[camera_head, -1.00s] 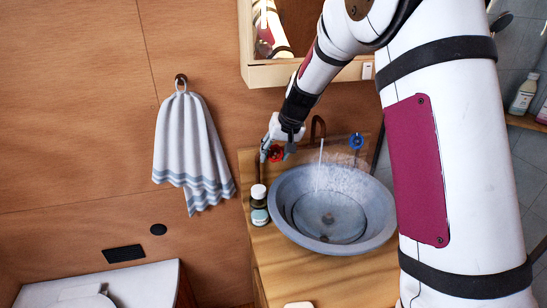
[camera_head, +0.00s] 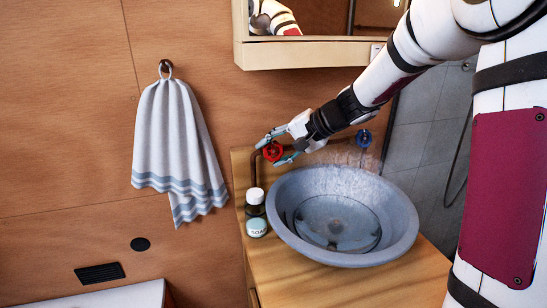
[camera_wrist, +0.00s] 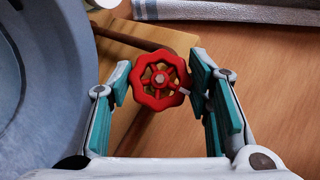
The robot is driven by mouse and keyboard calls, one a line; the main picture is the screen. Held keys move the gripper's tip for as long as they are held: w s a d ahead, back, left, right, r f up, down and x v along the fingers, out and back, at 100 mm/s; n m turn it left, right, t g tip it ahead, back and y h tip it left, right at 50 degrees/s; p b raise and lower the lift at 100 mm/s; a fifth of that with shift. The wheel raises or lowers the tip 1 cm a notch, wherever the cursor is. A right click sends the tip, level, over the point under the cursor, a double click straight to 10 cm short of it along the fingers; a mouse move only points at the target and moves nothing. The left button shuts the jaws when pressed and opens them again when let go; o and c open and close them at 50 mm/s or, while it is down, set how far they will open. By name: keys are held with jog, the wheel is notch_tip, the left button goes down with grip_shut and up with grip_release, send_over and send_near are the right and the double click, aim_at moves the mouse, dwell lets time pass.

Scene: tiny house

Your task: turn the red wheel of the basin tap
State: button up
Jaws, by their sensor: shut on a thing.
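The red wheel (camera_head: 272,151) of the basin tap is at the back left of the grey stone basin (camera_head: 295,236). My gripper (camera_head: 276,149) reaches it from the right, with one finger on each side. In the wrist view the red wheel (camera_wrist: 160,82) sits between the two teal-padded fingertips, which close on its rim from left and right. The blue wheel (camera_head: 363,138) is at the back right of the basin, apart from my gripper. The spout is hidden behind my arm, and no water stream shows.
A soap bottle (camera_head: 256,215) stands on the wooden counter (camera_head: 340,288) left of the basin, close below my gripper. A mirror cabinet (camera_head: 300,55) hangs above my forearm. A striped towel (camera_head: 175,140) hangs on the wall to the left.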

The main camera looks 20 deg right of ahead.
jog(key=shift+m+b, duration=0.3)
dwell(0.4)
jog(key=o, duration=1.2)
jog(key=v, duration=1.2)
jog(key=shift+s+d+f, duration=0.15)
jog(key=shift+f, duration=0.15)
